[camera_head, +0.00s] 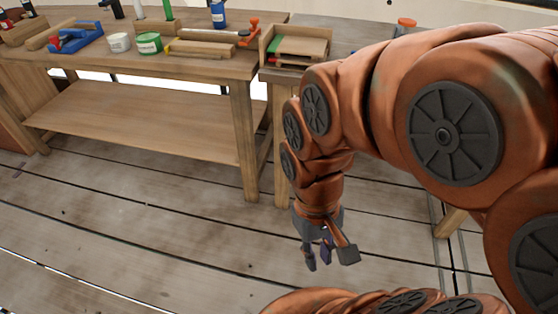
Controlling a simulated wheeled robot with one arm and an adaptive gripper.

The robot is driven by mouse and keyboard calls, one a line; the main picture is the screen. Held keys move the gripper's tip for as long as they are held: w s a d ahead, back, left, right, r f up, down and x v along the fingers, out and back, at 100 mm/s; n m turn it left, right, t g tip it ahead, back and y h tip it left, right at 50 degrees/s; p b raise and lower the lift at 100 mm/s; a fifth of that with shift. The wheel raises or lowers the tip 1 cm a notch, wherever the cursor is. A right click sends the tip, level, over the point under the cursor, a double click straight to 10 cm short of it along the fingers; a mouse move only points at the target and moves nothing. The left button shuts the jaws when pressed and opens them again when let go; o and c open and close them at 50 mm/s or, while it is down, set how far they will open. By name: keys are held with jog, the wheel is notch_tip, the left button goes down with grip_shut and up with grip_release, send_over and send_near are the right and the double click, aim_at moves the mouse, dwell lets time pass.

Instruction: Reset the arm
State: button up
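My arm, copper-coloured with dark round joint caps, fills the right side of the head view and bends down toward the floor. My gripper (328,257) hangs at its end, pointing down, in front of the workbench and above the plank floor. Its dark fingers are spread apart, and I see nothing held between them. No other camera shows the fingertips closer.
The plank floor (130,220) is clear at the left.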

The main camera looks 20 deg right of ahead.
notch_tip(320, 180, up, 20)
jog(key=t+p, duration=0.1)
jog(key=p, duration=1.7)
jog(key=shift+f, duration=0.15)
jog(key=shift+r+p, duration=0.3)
jog(key=shift+p, duration=0.15)
jog(key=shift+c, duration=0.7)
jog(key=shift+f, duration=0.1)
grip_shut()
